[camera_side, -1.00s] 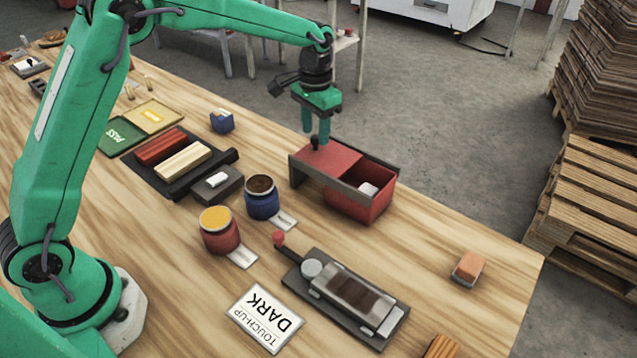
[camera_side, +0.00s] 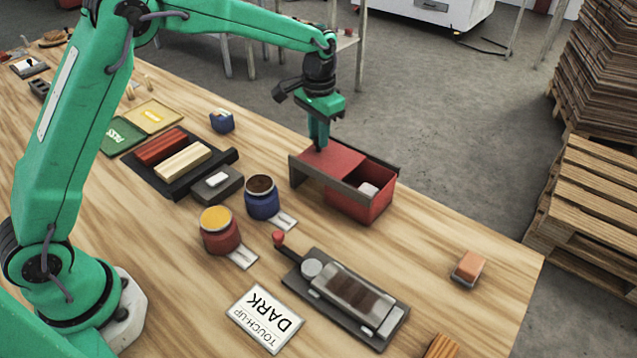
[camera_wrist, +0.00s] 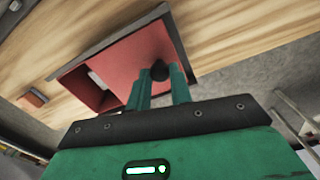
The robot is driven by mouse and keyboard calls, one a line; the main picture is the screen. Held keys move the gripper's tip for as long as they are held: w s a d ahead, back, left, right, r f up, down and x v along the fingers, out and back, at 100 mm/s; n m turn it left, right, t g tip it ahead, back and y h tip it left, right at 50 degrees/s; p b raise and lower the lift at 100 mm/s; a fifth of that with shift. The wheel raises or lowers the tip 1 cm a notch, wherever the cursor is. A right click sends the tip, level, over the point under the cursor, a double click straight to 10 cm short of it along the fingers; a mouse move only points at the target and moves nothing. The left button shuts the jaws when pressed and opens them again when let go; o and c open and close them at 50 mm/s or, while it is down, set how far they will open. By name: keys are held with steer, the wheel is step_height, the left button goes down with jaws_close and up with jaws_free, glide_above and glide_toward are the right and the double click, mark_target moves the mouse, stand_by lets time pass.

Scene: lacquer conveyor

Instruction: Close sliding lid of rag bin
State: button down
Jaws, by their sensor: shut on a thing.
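The rag bin (camera_side: 357,204) is a red box with grey rails near the far edge of the bench. Its red sliding lid (camera_side: 333,161) covers the left part, and the right part is open with a pale rag (camera_side: 369,189) inside. In the wrist view the lid (camera_wrist: 135,55) lies beside the open part of the bin (camera_wrist: 82,86). My gripper (camera_side: 319,146) is over the lid's left end, shut on the dark lid knob (camera_wrist: 160,71). In the side view the fingers mostly hide the knob.
A blue jar (camera_side: 262,199) and a red jar with yellow contents (camera_side: 220,232) stand left of the bin. A grey device (camera_side: 352,298) with a red-knobbed lever lies in front. An orange block (camera_side: 469,267) sits to the right. The bench between bin and block is clear.

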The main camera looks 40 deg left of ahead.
glide_above(350, 166)
stand_by(0.4)
steer(key=c, duration=1.3)
jaws_free()
steer(key=shift+o, duration=0.2)
steer(key=shift+r, duration=0.1)
steer(key=shift+r, duration=0.15)
step_height(350, 166, up, 7)
steer(key=shift+r, duration=0.2)
